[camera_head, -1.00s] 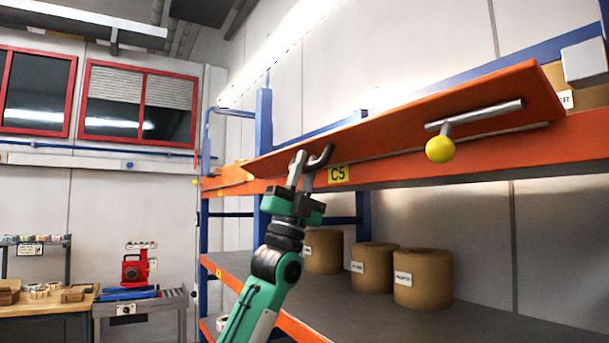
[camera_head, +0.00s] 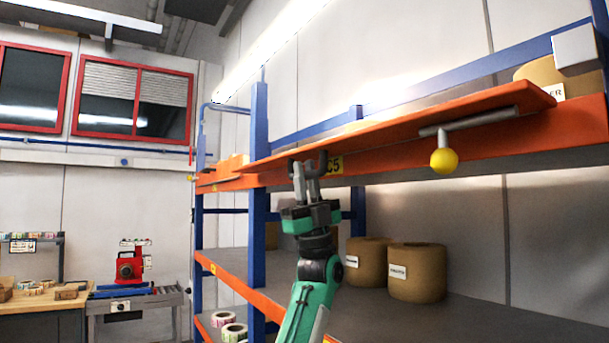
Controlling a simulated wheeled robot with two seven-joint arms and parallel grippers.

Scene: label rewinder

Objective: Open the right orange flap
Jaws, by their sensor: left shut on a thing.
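The right orange flap (camera_head: 400,124) is a long panel on the front of the blue and orange rack. It stands swung out from the orange beam and is seen almost edge-on. A grey bar handle (camera_head: 470,122) with a yellow ball (camera_head: 444,161) is on its right part. My left gripper (camera_head: 308,165) is at the lower edge of the flap's left part, beside the yellow C5 label, and is shut on the flap. The exact contact is hard to see. My right gripper is not in view.
Brown rolls (camera_head: 417,272) stand on the shelf (camera_head: 400,310) below the flap. A blue upright (camera_head: 258,180) is just left of my gripper. Another orange flap (camera_head: 222,172) is farther left. A workbench and a red device (camera_head: 130,266) stand at the far left.

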